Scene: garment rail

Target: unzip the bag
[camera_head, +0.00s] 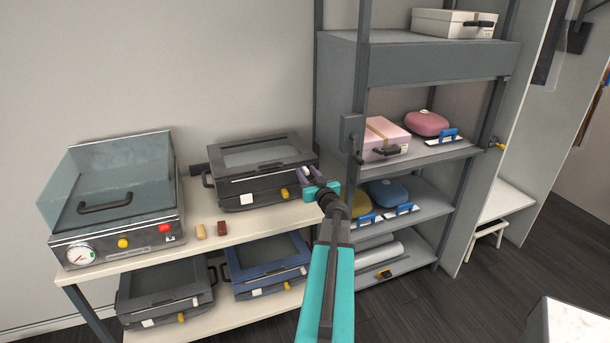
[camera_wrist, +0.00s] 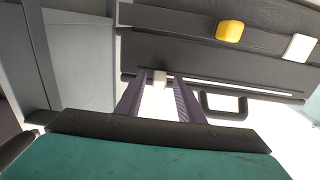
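A dark case (camera_head: 258,172) with a window in its lid lies on the upper bench; I cannot tell whether it is the task's bag. My gripper (camera_head: 307,172) is at its right end. In the wrist view, the case (camera_wrist: 185,48) fills the top, with a dark handle beside it. A small white tab (camera_wrist: 159,77) shows at the case's edge, between the tips of my purple fingers (camera_wrist: 163,82). The fingers stand apart, with a gap beside the tab; I cannot tell whether either touches it. No zip can be made out clearly.
A clear-hooded machine (camera_head: 115,200) stands on the left of the bench (camera_head: 225,241). Two cases, one grey (camera_head: 165,290) and one blue (camera_head: 266,265), lie below. A grey shelf rack (camera_head: 437,205) on the right holds a pink box (camera_head: 384,135) and a pink pouch (camera_head: 427,122).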

